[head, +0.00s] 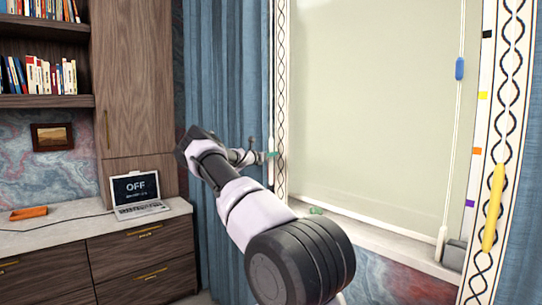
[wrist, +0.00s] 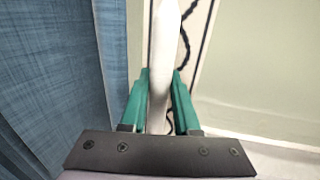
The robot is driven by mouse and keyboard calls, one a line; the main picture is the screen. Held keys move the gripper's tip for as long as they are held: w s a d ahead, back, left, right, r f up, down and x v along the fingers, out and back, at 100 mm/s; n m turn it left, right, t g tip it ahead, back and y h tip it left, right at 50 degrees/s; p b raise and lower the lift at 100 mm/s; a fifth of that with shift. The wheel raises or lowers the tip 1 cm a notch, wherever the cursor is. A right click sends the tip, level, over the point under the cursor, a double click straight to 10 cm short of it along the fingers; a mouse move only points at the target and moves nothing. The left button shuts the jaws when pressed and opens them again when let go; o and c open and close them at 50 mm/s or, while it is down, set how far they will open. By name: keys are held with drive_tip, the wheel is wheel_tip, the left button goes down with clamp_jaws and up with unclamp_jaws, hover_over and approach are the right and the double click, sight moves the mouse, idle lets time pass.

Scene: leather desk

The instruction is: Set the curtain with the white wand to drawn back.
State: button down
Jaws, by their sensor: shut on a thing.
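The white wand (wrist: 162,50) runs upright between the green fingers of my gripper (wrist: 158,78) in the wrist view. My gripper is shut on it. In the head view my gripper (head: 270,155) is at the inner edge of the left curtain, and a short piece of the white wand (head: 271,172) shows just below the fingers. The left curtain (head: 235,60) is blue, with a white trim strip (head: 281,75) in a dark twisted pattern along its window side. It hangs in folds left of the window. My arm hides its lower part.
A pale blind (head: 375,100) covers the window, with a blue-handled cord (head: 459,69) at its right. A right curtain (head: 525,230) has a yellow wand (head: 493,207) on its patterned trim. A counter with a laptop (head: 136,190) and an orange item (head: 28,213) stands at left.

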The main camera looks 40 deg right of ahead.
drive_tip(key=shift+w+a+r, duration=0.1)
drive_tip(key=shift+w+a, duration=0.05)
drive_tip(key=shift+w, duration=0.1)
drive_tip(key=c, duration=0.7)
unclamp_jaws()
drive_tip(key=shift+w, duration=0.2)
drive_tip(key=shift+o, duration=0.2)
drive_tip(key=shift+s, duration=0.1)
drive_tip(key=v, duration=1)
drive_tip(key=shift+a, duration=0.35)
drive_tip(key=shift+s, duration=0.1)
